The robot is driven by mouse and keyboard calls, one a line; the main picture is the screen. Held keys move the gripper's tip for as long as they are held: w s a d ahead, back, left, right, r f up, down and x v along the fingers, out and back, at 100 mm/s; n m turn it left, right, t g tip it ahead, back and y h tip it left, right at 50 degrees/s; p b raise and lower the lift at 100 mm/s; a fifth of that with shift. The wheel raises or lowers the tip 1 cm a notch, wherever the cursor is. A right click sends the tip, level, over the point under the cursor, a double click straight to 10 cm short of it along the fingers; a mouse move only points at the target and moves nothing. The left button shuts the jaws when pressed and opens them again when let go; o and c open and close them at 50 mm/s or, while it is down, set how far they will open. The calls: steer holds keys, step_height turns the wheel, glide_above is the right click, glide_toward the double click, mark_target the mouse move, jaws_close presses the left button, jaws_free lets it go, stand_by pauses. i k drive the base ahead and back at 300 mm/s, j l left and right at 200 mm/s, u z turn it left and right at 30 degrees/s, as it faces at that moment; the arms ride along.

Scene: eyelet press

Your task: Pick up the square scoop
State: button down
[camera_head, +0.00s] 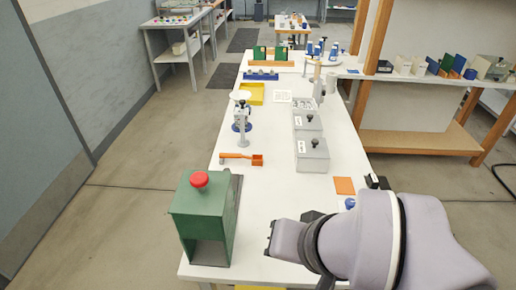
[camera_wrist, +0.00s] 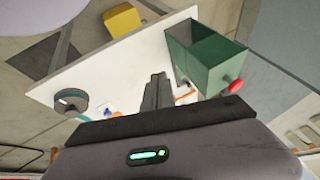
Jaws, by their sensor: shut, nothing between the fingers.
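The square scoop (camera_head: 257,160) is orange, with a boxy square end at the right and a thin handle pointing left. It lies on the white table behind the green press in the head view. A small orange strip beside the press in the wrist view may be part of it, mostly hidden. My gripper (camera_wrist: 157,90) shows in the wrist view with its dark fingers together and nothing between them. It is over the near part of the table, apart from the scoop.
The green press (camera_head: 205,222) with a red knob stands near the left edge, in front of the scoop. Grey lidded boxes (camera_head: 312,155) stand to the scoop's right, a grey stand (camera_head: 242,128) behind it.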

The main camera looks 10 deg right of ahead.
mark_target(240, 158)
steer(key=j+z, duration=0.2)
steer(key=j, duration=0.3)
steer(key=j+z, duration=0.15)
steer(key=j, duration=0.4)
steer(key=j+z, duration=0.2)
steer(key=j, duration=0.3)
steer(key=j+z, duration=0.15)
steer(key=j, duration=0.4)
steer(key=k+j+z, duration=0.2)
steer(key=j, duration=0.3)
steer(key=j+z, duration=0.15)
steer(key=j, duration=0.35)
steer(key=i+j+z, duration=0.7)
steer(key=i+j, duration=0.2)
steer(key=i+j+z, duration=0.4)
steer(key=j, duration=0.3)
steer(key=i+z, duration=0.15)
steer(key=i+l, duration=0.05)
steer(key=i, duration=0.1)
